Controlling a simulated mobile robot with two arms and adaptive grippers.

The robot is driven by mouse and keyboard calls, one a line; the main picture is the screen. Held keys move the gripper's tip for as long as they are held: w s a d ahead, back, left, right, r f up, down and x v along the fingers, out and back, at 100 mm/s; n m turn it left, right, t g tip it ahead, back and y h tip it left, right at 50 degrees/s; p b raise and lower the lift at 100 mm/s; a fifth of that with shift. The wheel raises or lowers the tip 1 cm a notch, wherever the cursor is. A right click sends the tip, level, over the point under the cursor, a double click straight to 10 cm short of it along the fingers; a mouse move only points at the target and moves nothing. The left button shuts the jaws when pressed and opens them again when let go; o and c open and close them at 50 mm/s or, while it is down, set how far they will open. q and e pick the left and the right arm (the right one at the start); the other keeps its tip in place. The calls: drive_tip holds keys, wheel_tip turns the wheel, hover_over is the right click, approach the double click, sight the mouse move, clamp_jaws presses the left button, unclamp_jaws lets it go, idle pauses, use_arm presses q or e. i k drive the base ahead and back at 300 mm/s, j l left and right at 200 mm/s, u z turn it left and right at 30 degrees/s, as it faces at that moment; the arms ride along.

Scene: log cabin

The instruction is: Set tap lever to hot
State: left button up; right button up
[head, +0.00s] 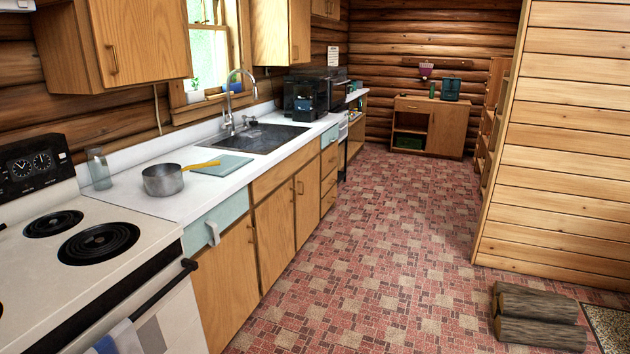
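The tap (230,96) is a tall silver gooseneck standing behind the dark sink (262,137) on the white counter, below the window. Its lever (249,121) is a small silver part low on the right side of the tap. It is too small to tell which way it is set. Neither of my grippers shows in the head view.
A stove (60,270) stands front left. A saucepan (163,181) with a yellow handle, a teal board (223,165) and a glass (98,169) are on the counter. Logs (538,318) lie front right. The tiled floor (385,235) alongside the cabinets is clear.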

sight(223, 125)
drive_tip(key=i+l, duration=0.1)
drive_tip(key=i, duration=0.75)
drive_tip(key=i+u, duration=0.1)
drive_tip(key=i, duration=0.7)
drive_tip(key=i+j+u, duration=0.15)
drive_tip(key=i+u, duration=0.25)
drive_tip(key=i, duration=0.3)
drive_tip(key=i+l+u, duration=0.1)
drive_tip(key=i+u, duration=0.3)
drive_tip(key=i, duration=0.35)
drive_tip(key=l+u, duration=0.1)
drive_tip(key=l, duration=0.2)
